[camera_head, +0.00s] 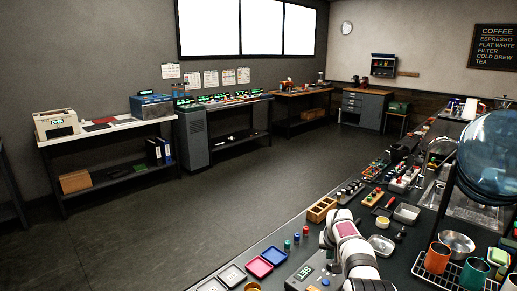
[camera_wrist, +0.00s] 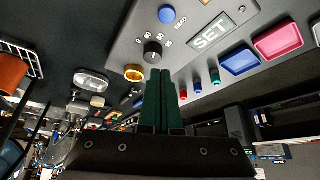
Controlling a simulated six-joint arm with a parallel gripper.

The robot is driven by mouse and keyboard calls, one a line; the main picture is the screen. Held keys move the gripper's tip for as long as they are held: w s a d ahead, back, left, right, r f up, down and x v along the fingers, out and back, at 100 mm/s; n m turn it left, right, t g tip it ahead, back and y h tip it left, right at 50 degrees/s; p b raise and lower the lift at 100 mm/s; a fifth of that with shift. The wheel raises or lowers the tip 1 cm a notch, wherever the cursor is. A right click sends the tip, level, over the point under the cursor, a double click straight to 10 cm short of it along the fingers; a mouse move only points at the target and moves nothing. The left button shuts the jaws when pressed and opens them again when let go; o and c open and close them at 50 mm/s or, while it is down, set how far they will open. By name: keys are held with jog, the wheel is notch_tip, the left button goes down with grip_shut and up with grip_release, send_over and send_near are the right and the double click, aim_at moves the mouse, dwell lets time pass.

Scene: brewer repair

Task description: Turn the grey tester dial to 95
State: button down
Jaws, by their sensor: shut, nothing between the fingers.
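The tester (camera_wrist: 185,30) is a grey panel at the top of the wrist view. On it are the dark grey dial (camera_wrist: 153,50), a blue button (camera_wrist: 166,14) and a display reading SET (camera_wrist: 212,34). Small number marks stand beside the dial; which one it points to is too small to tell. My gripper (camera_wrist: 160,73) is shut and empty, its dark green fingertips close to the dial in the picture; I cannot tell whether they touch it. In the head view the tester (camera_head: 300,284) lies at the bottom, partly behind my arm, with its dial hidden.
A yellow ring-like item (camera_wrist: 134,73) lies beside the tester. Blue (camera_wrist: 239,61) and pink (camera_wrist: 277,41) trays lie to its right, near small coloured cylinders (camera_wrist: 214,77). In the head view, a wooden box (camera_head: 320,210) and a wire rack with cups (camera_head: 455,272) share the counter.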

aim_at(328, 270)
jog(key=d+f, duration=0.1)
jog(key=f, duration=0.3)
jog(key=d+f, duration=0.1)
jog(key=f, duration=0.1)
jog(key=shift+s+d+f, duration=0.1)
jog(key=shift+s+d, duration=0.1)
jog(key=shift+d, duration=0.1)
jog(key=shift+w, duration=0.3)
dwell(0.5)
jog(key=shift+a, duration=0.65)
jog(key=shift+w+a, duration=0.25)
jog(key=shift+a, duration=0.15)
dwell(0.3)
